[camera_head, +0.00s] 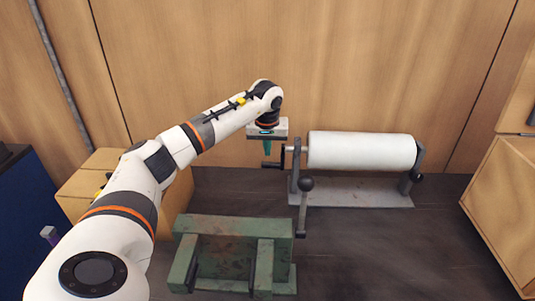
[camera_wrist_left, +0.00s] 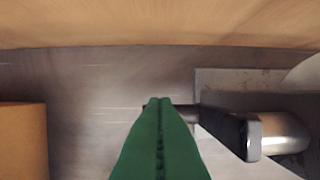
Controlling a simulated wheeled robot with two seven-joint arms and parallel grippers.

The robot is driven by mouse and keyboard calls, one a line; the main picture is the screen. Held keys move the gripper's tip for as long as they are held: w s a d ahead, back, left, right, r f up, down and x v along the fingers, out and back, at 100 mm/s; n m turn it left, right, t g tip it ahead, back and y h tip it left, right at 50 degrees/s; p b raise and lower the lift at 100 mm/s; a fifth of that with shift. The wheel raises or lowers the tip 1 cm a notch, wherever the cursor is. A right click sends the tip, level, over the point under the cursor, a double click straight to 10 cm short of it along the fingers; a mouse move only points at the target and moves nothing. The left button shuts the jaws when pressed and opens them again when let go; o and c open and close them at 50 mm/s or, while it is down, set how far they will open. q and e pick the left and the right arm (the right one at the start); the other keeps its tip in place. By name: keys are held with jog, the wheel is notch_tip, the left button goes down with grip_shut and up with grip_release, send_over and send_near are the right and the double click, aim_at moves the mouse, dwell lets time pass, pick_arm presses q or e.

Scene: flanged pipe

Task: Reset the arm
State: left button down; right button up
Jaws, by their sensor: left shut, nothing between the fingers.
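My left arm reaches in from the left in the head view. My left gripper (camera_head: 267,153) points down with its green fingers closed together and nothing between them. In the left wrist view the same fingers (camera_wrist_left: 159,102) meet along a seam. They hang just left of the white pipe (camera_head: 362,151), beside the dark crank handle (camera_head: 272,165) at its left end. The handle partly shows behind the fingers in the left wrist view; I cannot tell if they touch. My right gripper is in neither view.
A worn green metal bench (camera_head: 233,226) stands in front. Cardboard-coloured boxes stand left and right. A wooden wall closes off the back. Floor is free at the lower right.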

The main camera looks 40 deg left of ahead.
pick_arm(q)
jog(key=b+v, duration=0.1)
jog(key=v, duration=0.8)
jog(key=shift+r, duration=0.35)
